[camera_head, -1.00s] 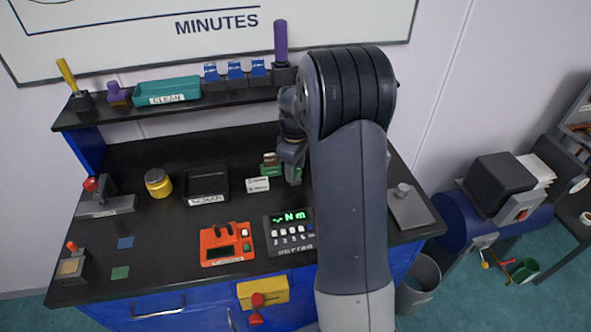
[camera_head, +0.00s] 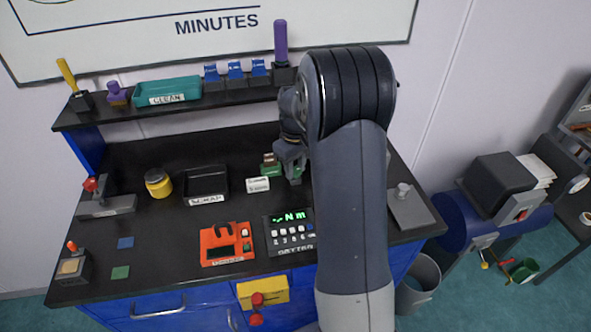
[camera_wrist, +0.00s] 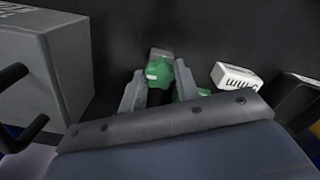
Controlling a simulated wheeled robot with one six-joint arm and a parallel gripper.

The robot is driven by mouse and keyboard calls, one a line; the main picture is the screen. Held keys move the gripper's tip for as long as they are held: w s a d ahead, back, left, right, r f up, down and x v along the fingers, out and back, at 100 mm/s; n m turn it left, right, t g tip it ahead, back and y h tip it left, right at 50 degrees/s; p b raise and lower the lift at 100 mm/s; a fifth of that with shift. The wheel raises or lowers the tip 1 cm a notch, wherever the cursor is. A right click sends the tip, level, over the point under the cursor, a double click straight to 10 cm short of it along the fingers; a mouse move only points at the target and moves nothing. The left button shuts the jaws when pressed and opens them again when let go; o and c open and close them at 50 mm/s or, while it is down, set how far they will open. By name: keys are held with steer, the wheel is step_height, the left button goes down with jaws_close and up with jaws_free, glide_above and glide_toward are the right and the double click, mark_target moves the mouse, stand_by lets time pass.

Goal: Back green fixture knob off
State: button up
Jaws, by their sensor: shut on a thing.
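The green fixture (camera_head: 270,169) stands on the black bench, left of my gripper (camera_head: 294,179) in the head view. In the wrist view, a green knob (camera_wrist: 160,72) lies between the two grey fingers of my gripper (camera_wrist: 158,88), and the fingers are shut on it. More green of the fixture (camera_wrist: 187,84) shows just right of the right finger. The lower part of the knob and most of the fixture are hidden by the fingers and the wrist.
A white labelled block (camera_head: 257,185) sits close by the fixture; it also shows in the wrist view (camera_wrist: 236,77). The torque setter (camera_head: 290,234) and an orange device (camera_head: 226,244) stand in front. A black scrap tray (camera_head: 206,183) is to the left. A large grey box (camera_wrist: 45,60) fills the wrist view's left.

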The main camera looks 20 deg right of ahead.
steer(key=shift+c, duration=0.6)
steer(key=n, duration=0.3)
steer(key=shift+n, duration=0.8)
steer(key=n, duration=0.4)
steer(key=shift+n, duration=0.3)
steer(key=n, duration=0.4)
